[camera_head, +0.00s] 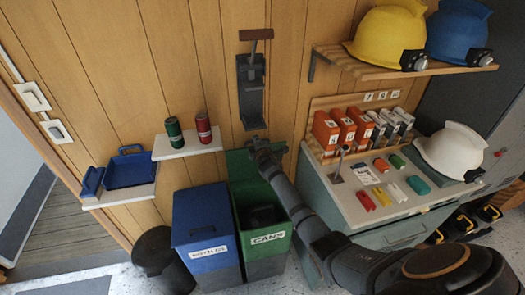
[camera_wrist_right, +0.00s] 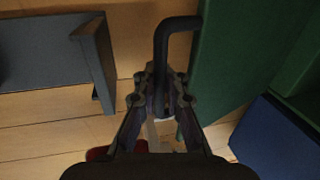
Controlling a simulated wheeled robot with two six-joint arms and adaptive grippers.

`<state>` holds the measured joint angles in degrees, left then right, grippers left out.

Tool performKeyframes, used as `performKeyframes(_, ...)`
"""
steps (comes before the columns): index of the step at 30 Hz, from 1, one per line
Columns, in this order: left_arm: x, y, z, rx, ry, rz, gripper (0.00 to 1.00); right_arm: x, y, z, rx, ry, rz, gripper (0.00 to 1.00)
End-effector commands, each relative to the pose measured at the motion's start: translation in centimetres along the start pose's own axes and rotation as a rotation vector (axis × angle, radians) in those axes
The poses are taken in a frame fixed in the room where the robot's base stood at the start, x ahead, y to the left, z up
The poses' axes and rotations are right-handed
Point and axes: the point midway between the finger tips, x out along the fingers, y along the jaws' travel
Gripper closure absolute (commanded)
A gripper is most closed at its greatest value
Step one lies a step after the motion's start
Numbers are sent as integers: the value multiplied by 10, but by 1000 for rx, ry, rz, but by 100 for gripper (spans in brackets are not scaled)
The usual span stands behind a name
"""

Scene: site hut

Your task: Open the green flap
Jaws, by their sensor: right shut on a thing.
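The green flap (camera_head: 243,168) is the lid of the green bin (camera_head: 265,264) marked CANS. It stands raised at the back of the bin, near the wooden wall, and the bin's dark opening shows below it. My right gripper (camera_head: 259,146) is at the flap's upper edge. In the right wrist view the green flap (camera_wrist_right: 222,60) fills the upper middle, and my right gripper (camera_wrist_right: 163,108) is shut on its dark bent handle (camera_wrist_right: 178,24). My fingers hide the handle's lower end. My left gripper is out of view.
A blue bin (camera_head: 205,232) with its lid shut stands left of the green bin. A wall-mounted dark holder (camera_head: 250,90) is above the flap. A shelf (camera_head: 188,145) with two cans is at left. A worktop (camera_head: 350,205) with small coloured items is right of my arm.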

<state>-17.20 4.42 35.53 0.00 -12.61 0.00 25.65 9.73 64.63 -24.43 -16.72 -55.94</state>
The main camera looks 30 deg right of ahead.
Motion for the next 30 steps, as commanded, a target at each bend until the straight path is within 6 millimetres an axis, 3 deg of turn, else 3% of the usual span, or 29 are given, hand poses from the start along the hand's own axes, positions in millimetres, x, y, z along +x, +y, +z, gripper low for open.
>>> performKeyframes(9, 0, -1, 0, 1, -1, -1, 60, 17, 13, -4, 3, 0, 4, 100)
performKeyframes(23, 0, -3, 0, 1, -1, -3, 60, 19, 14, -4, 2, 0, 4, 100)
performKeyframes(24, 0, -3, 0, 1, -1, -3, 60, 19, 14, -4, 2, 0, 4, 88)
performKeyframes(28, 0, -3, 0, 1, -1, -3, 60, 19, 13, -4, 1, 0, 2, 71)
performKeyframes(30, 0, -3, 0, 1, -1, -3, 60, 19, 13, -4, 1, 0, 2, 68)
